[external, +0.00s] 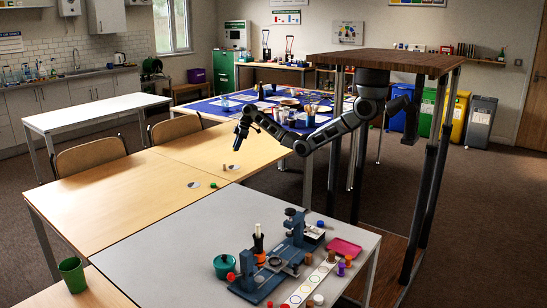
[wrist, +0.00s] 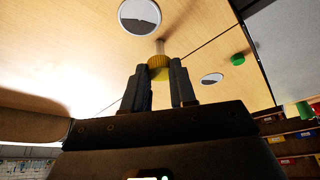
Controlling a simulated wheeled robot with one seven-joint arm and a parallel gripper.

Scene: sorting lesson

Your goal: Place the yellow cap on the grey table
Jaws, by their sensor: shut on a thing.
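The cap is hidden or too small to make out in the external view. The grey table (external: 175,243) is in the foreground of the external view, nearer the camera than my gripper. A grey surface also shows at the upper right of the wrist view (wrist: 292,45).
A green cap (external: 224,167), a small tan cylinder (external: 213,185) and two round discs lie on the wooden table (external: 140,185).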

